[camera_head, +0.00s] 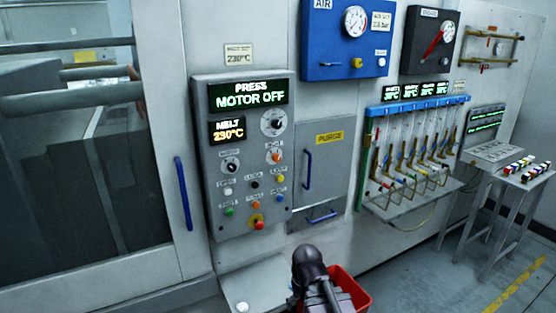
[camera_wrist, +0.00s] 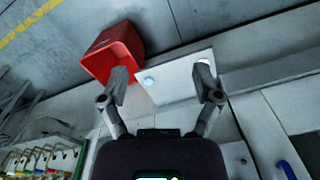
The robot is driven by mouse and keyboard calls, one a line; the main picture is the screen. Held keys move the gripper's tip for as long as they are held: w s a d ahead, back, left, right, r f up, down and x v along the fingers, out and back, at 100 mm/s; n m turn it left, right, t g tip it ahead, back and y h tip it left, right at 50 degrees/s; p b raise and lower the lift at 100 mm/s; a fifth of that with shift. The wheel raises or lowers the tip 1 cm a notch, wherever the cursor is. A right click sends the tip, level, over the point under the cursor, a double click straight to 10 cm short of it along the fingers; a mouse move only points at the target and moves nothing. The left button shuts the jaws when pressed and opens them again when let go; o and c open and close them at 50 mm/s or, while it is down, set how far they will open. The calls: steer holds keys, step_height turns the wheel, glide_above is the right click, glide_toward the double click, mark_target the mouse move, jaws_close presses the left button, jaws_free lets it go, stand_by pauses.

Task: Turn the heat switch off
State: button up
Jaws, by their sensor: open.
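The grey control panel (camera_head: 246,205) stands left of centre in the head view. Its displays read "PRESS MOTOR OFF" and "MELT 230°C". My gripper (camera_wrist: 162,73) is open and empty in the wrist view, pointing down over a pale shelf, apart from the panel. In the head view my arm end is below the panel, its fingertips not clear.
A red bin (camera_wrist: 118,47) stands beside the pale shelf (camera_wrist: 180,72), which bears a small white round piece (camera_wrist: 148,81). A blue door handle (camera_head: 183,193) is left of the panel; a purge door (camera_head: 325,170) is right of it. Space before the panel looks clear.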

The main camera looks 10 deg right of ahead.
steer(key=w+a+r+m+t+y+p, duration=0.2)
steer(key=w+a+r+m+t+y, duration=0.25)
steer(key=w, duration=0.55)
steer(key=m+t+p, duration=0.5)
steer(key=m+t, duration=0.8)
steer(key=m, duration=1.3)
glide_toward(278, 159)
steer(key=v, duration=0.3)
steer(key=shift+s+d+r, duration=0.1)
steer(key=shift+d+r, duration=0.05)
steer(key=shift+r, duration=0.05)
steer(key=x, duration=1.4)
steer(key=shift+s+f, duration=0.1)
steer(key=shift+f, duration=0.1)
steer(key=shift+n, duration=0.25)
jaws_close()
